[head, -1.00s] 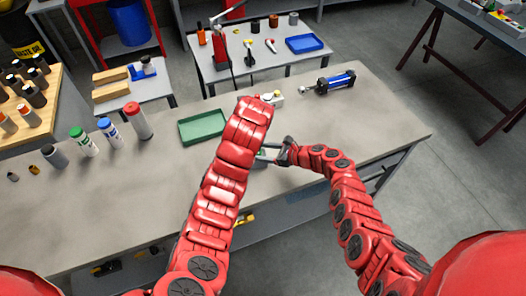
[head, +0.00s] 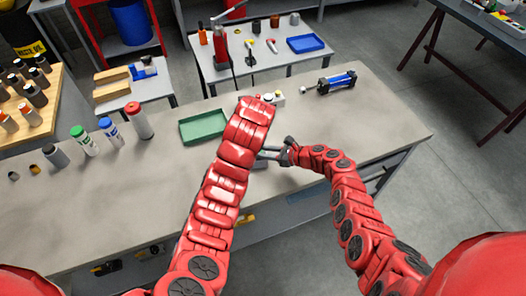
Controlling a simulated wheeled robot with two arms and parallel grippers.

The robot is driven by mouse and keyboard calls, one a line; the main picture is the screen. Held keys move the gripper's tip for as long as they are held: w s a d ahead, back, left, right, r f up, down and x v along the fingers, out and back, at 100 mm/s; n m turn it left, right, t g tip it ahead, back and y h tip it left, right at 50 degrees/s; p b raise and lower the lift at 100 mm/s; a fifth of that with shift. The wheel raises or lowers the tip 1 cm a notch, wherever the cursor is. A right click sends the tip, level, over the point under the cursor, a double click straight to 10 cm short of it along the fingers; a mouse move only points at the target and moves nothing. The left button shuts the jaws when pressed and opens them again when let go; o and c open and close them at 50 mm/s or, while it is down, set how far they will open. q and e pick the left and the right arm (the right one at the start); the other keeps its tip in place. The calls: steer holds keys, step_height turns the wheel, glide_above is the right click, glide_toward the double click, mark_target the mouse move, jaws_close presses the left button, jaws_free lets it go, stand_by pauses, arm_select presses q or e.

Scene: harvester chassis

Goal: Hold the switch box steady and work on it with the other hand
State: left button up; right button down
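A small pale box (head: 277,98), which looks like the switch box, sits on the bench just past the end of my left arm, with a reddish spot on its left part. My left arm covers part of it. My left gripper is hidden behind the end of that arm, so its hold on the box cannot be seen. My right gripper (head: 271,153) is low over the bench, nearer than the box and apart from it. Its grey fingers point left, and their tips pass behind my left arm. Whether they hold anything is hidden.
A green tray (head: 203,127) lies left of my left arm. A blue cylinder device (head: 337,83) lies right of the box. Several bottles (head: 137,121) stand on the left of the bench. The bench's right end is clear.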

stand_by(0.5)
steer(key=c, duration=1.2)
jaws_free()
jaws_close()
stand_by(0.7)
